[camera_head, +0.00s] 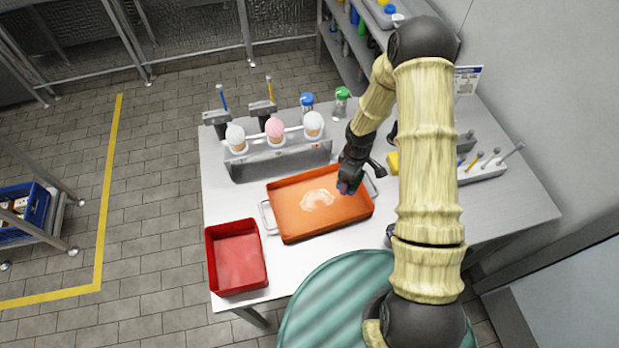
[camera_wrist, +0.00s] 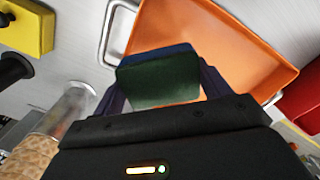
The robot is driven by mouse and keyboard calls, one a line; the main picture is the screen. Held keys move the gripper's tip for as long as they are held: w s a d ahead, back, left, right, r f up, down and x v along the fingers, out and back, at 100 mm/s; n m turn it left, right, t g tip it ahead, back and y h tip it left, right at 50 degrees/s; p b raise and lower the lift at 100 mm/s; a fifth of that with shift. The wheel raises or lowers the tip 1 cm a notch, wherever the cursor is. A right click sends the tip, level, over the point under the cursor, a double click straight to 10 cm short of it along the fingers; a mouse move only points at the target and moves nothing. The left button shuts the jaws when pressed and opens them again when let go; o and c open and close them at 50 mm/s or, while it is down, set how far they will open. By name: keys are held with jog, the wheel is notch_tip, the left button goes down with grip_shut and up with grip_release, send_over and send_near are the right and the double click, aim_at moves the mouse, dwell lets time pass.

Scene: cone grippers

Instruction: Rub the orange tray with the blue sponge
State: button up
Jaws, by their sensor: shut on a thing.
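The orange tray (camera_head: 290,217) lies on the white table, with a wire handle at each end and a whitish smear (camera_head: 318,199) on its floor. My gripper (camera_head: 346,187) is at the tray's right end, over its inside near the rim. In the wrist view my gripper (camera_wrist: 160,85) is shut on the sponge (camera_wrist: 160,78), which shows a dark green face and a blue edge. The orange tray (camera_wrist: 225,45) fills the view beyond it. In the head view the sponge is mostly hidden by my gripper, and I cannot tell whether it touches the tray.
A red bin (camera_head: 237,258) stands left of the tray at the table's front. A metal holder (camera_head: 278,157) with ice cream cones stands behind the tray. A yellow object (camera_head: 392,162) lies right of my gripper. Bottles with blue and green caps stand at the back.

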jog(key=d+m, duration=0.1)
jog(key=m, duration=0.3)
jog(key=d+m, duration=0.2)
jog(key=m, duration=0.2)
jog(key=d+m, duration=0.2)
jog(key=m, duration=0.2)
jog(key=shift+w+d+r+b, duration=0.1)
jog(key=shift+w+d+b, duration=0.1)
jog(key=shift+b, duration=0.1)
jog(key=shift+a, duration=0.1)
